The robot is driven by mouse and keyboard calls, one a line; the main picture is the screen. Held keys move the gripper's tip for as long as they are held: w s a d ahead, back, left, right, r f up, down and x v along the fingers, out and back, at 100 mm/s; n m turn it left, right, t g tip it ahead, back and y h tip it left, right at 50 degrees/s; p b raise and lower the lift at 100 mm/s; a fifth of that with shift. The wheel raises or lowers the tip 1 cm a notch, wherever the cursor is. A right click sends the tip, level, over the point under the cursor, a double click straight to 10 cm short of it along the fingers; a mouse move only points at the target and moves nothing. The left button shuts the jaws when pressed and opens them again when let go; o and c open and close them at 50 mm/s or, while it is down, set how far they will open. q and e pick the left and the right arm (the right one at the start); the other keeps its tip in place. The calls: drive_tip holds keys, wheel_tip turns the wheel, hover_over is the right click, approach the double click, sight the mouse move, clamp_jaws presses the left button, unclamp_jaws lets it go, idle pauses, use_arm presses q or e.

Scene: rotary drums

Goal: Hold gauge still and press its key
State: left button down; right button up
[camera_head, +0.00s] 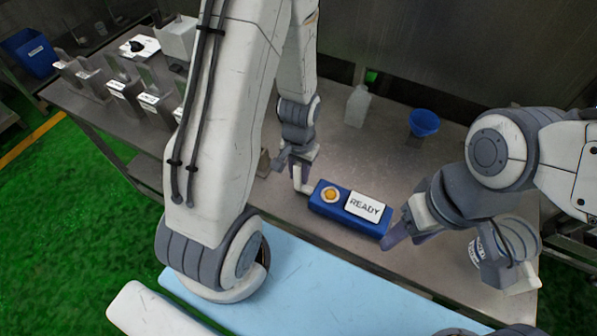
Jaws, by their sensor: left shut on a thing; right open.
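The gauge (340,221) is a blue box lying on the metal bench, with a white display reading READY. Its round orange key (331,195) is on top, near the left end. My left gripper (302,184) is at the gauge's left end, shut on a pale upright part there that seems to belong to the gauge; the exact contact is small and unclear. My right gripper (398,236) is open beside the gauge's right end, low over the bench. Whether it touches the gauge cannot be told. The key is uncovered.
The metal bench (290,212) has a clear strip behind the gauge. A pale bottle (357,106) and a blue funnel (423,123) stand at the back. Several metal blocks (125,97) stand at the left. A white-and-blue container (474,252) is partly hidden behind my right arm.

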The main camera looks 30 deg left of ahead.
clamp_jaws()
idle(1.6)
